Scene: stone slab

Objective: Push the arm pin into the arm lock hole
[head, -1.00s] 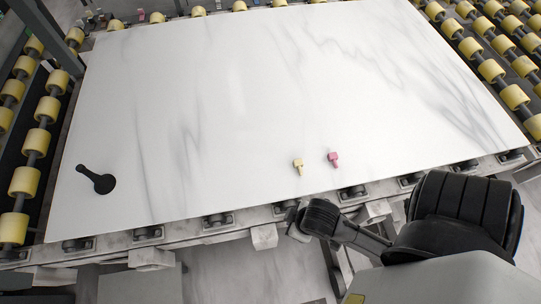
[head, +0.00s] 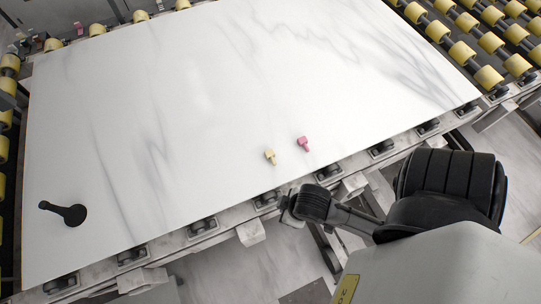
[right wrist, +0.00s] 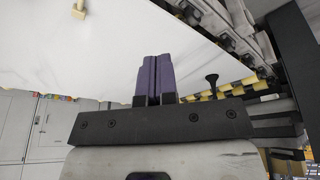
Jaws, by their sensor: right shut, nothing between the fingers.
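My right gripper (right wrist: 154,80) shows in the right wrist view with its two purple fingers pressed together and nothing between them. In the head view my right arm reaches to the slab's near edge, where its gripper end (head: 290,209) is small and partly hidden. A black pin-like piece with a flared head (right wrist: 212,82) stands beyond and to the right of the fingers in the wrist view, apart from them. It may be the arm pin, but I cannot tell for sure. I cannot make out the arm lock hole. My left gripper is not in view.
A large white marble slab (head: 190,110) lies on the roller table. On it are a yellow piece (head: 270,156), a pink piece (head: 304,143) and a black handle-shaped piece (head: 65,213). Yellow rollers (head: 462,52) line the far right. Bare floor (head: 220,270) shows in front.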

